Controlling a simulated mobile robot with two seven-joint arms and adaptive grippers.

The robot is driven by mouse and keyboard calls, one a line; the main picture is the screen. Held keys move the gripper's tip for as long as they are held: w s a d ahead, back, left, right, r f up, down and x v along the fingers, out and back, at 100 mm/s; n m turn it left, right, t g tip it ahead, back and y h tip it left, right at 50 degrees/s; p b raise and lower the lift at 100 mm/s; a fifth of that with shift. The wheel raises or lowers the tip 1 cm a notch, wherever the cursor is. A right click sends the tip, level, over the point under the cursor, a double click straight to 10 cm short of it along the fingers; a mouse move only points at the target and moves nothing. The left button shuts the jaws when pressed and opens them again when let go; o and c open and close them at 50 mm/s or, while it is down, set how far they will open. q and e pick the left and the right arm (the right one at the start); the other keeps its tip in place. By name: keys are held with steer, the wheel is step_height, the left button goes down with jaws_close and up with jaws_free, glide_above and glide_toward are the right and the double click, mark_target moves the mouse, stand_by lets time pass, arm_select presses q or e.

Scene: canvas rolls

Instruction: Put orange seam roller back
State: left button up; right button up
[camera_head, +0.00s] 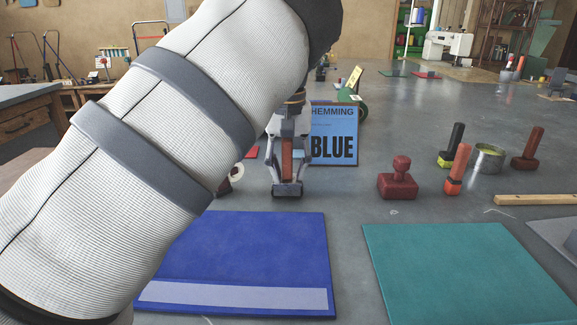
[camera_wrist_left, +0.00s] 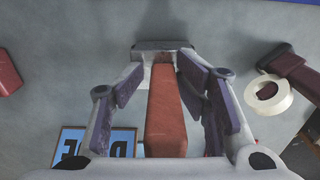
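A seam roller with an orange-red handle (camera_wrist_left: 166,115) and a grey head (camera_wrist_left: 162,45) is upright in my left gripper (camera_wrist_left: 164,65). The fingers stand on both sides of the handle, close to the head, and appear closed on it. In the head view my left gripper (camera_head: 287,160) points down behind the blue mat, with the handle between its fingers and the roller's head (camera_head: 287,190) lowest, at or close to the floor. I cannot tell whether it touches. Another tool with a bright orange handle (camera_head: 458,166) stands at the right. My right gripper is not in view.
A blue mat (camera_head: 240,255) with a pale strip and a teal mat (camera_head: 460,265) lie in front. A blue sign (camera_head: 333,135) stands behind the gripper. A tape roll (camera_wrist_left: 267,95) is beside it. A red stamp (camera_head: 398,182), several tools and a plank (camera_head: 535,199) are at right.

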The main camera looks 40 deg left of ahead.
arm_select(q)
steer(key=shift+f, duration=0.25)
step_height(320, 180, up, 13)
steer(key=shift+w+f, duration=0.1)
steer(key=shift+f, duration=0.05)
steer(key=shift+r, duration=0.45)
